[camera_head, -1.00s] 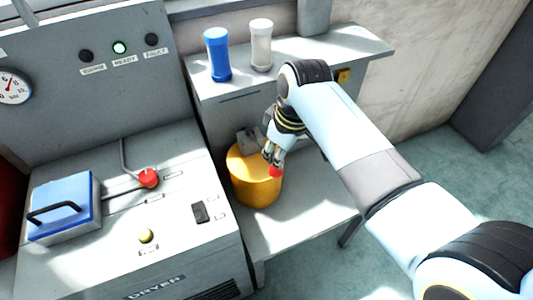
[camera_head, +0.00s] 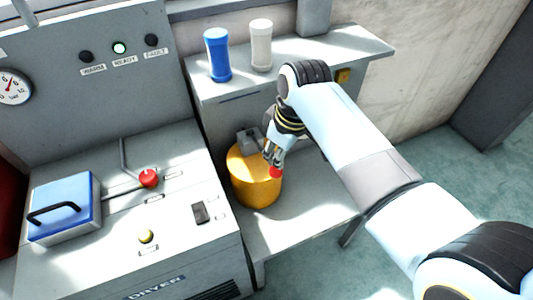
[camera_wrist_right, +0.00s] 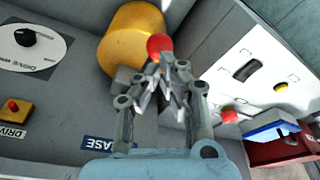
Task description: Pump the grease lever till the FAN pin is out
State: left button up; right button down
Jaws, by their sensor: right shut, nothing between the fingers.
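The yellow grease drum (camera_head: 255,180) stands on the grey lower shelf, with a grey block (camera_head: 248,139) on its top. The lever's red knob (camera_head: 276,172) shows at the drum's right side; the lever itself is mostly hidden. My right gripper (camera_head: 271,160) is shut and empty, its fingertips just at the red knob. In the right wrist view the shut fingertips (camera_wrist_right: 166,68) are close to the red knob (camera_wrist_right: 159,46), in front of the yellow drum (camera_wrist_right: 128,40); I cannot tell whether they touch. No pin marked FAN can be made out. My left gripper is out of view.
The dryer cabinet (camera_head: 175,268) on the left bears a red-knobbed lever (camera_head: 149,178) and a blue box with a handle (camera_head: 62,207). A blue cylinder (camera_head: 217,55) and a white cylinder (camera_head: 261,45) stand on the upper shelf (camera_head: 325,50) behind the drum.

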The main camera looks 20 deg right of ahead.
aim_at(275, 174)
jog(key=shift+w+f+b, duration=0.2)
jog(key=shift+f+b, duration=1.1)
jog(key=shift+f, duration=0.85)
jog(key=shift+w+f+b, duration=0.2)
jog(key=shift+f+b, duration=1.1)
jog(key=shift+f, duration=0.85)
jog(key=shift+r, duration=0.1)
jog(key=r+p, duration=0.6)
jog(key=p, duration=0.1)
jog(key=shift+s+r, duration=0.1)
jog(key=shift+s, duration=0.2)
jog(key=shift+r, duration=0.25)
jog(key=shift+s+r, duration=0.1)
jog(key=shift+r, duration=0.75)
jog(key=shift+b, duration=0.3)
